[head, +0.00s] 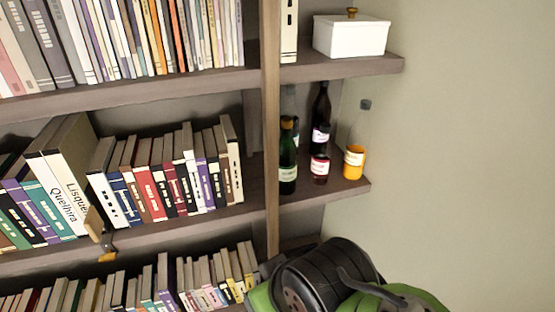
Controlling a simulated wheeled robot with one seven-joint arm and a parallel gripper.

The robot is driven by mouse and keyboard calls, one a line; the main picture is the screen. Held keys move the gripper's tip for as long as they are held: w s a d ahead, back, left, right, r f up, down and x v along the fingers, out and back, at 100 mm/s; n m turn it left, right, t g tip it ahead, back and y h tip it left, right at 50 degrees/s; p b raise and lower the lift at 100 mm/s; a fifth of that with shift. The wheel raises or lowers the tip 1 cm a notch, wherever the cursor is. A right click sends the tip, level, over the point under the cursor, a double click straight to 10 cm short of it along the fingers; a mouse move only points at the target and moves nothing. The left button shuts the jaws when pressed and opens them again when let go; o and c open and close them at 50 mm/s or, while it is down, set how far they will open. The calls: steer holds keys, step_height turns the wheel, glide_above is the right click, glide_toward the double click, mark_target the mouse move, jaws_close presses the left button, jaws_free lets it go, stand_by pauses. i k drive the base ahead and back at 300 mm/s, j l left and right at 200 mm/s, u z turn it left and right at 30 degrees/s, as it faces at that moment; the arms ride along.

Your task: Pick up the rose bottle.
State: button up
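Several bottles stand upright close together on the right end of the middle shelf. A dark green bottle (288,160) with a pale label is at the left. A dark bottle (320,168) with a pinkish label stands to its right. Another dark bottle (321,103), also with a pinkish label, stands behind it and is partly hidden. An orange-yellow bottle or jar (354,162) with a white label is at the far right. I cannot tell for sure which one is the rose bottle. My gripper is not in view; my dark and green arm parts show at the bottom.
A wooden upright (270,130) rises just left of the bottles. The shelf above holds a white lidded box (350,36). Rows of books (170,175) fill the left bays. A small tan-handled object (97,228) sits at the middle shelf's front edge. The wall at right is bare.

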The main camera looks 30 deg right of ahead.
mark_target(321, 155)
steer(key=z, duration=1.3)
steer(key=i+j+u, duration=0.3)
steer(key=j, duration=0.2)
steer(key=i+j+u, duration=0.3)
steer(key=j, duration=0.15)
steer(key=j+u, duration=0.15)
steer(key=l+z, duration=0.15)
